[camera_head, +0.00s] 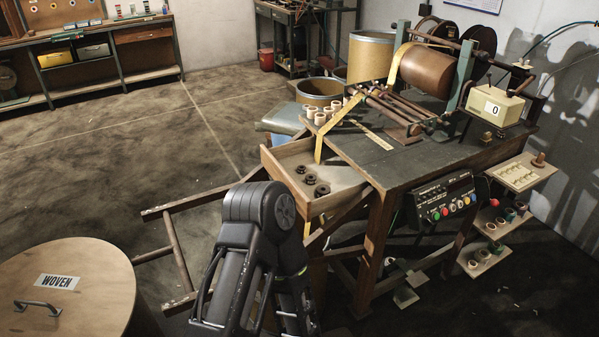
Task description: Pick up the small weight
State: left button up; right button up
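Three small dark round pieces lie in a row in the open wooden drawer tray (349,178) at the left end of the workbench. They look like weights: a far one (300,169), a middle one (310,179) and a near one (321,191). They are too small to tell their sizes apart surely. A black link of one of my arms rises from the bottom middle, with its rounded joint just in front of the tray. No fingertips of either gripper can be made out.
The workbench (392,160) carries a winding machine with a brown roller (427,70), yellow tape (319,150) and several pale rolls (319,117). A button panel (447,200) hangs at its front. A round "WOVEN" lid (70,290) stands at lower left. A wooden frame (175,250) lies low beside the bench.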

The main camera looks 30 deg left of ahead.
aim_at(301, 170)
jog(key=i+l+u, duration=0.65)
jog(key=l, duration=0.25)
jog(key=i, duration=0.05)
